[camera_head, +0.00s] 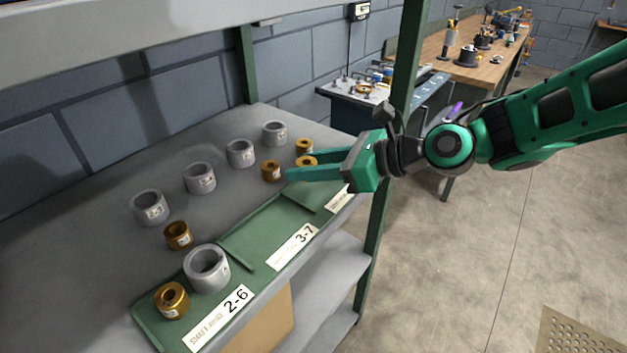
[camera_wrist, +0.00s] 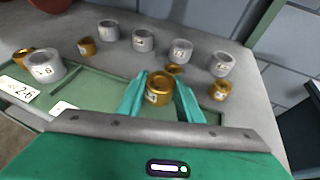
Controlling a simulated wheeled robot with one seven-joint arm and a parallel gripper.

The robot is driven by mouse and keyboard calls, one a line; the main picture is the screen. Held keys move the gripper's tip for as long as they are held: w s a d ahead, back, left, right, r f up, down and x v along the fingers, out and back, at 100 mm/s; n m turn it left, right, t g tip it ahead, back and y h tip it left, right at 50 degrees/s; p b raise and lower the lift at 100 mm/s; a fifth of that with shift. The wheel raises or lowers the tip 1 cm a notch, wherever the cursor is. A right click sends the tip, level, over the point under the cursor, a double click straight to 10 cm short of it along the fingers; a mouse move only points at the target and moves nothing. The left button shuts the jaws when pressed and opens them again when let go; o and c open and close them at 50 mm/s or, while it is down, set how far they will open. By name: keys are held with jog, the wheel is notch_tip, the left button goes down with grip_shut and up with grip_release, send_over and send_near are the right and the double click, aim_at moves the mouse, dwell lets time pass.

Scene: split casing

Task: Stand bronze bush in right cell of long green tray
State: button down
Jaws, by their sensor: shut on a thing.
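My gripper (camera_head: 290,172) is shut on a bronze bush (camera_wrist: 160,86), which sits upright between the fingertips. In the head view this bush (camera_head: 308,161) shows partly behind the fingers. It is over or close to the back edge of the tray; its height is hard to tell. The long green tray (camera_head: 262,222) lies along the shelf's front edge, with dividers between its cells. Its left cell, labelled 2-6, holds a grey ring (camera_head: 206,268) and a bronze bush (camera_head: 172,300). The middle cell, labelled 3-7, is empty. The right cell (camera_head: 322,195) is partly hidden by my gripper.
Several grey rings (camera_head: 200,177) stand in a row behind the tray. Loose bronze bushes stand on the shelf: one left (camera_head: 178,235), one just beyond my fingertips (camera_head: 270,171), one at the right (camera_head: 305,146). A green shelf post (camera_head: 376,220) rises at the right end.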

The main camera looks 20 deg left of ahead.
jog(key=shift+w+d+f, duration=0.3)
jog(key=shift+w+f, duration=0.25)
jog(key=shift+w, duration=0.15)
jog(key=shift+f, duration=1.85)
jog(key=shift+f, duration=0.1)
jog(key=c, duration=1.5)
grip_release()
jog(key=shift+c, duration=0.2)
jog(key=shift+d+r, duration=0.2)
jog(key=shift+d, duration=0.05)
jog(key=v, duration=1.1)
jog(key=shift+d, duration=0.2)
jog(key=shift+s+r, duration=0.1)
jog(key=shift+s, duration=0.05)
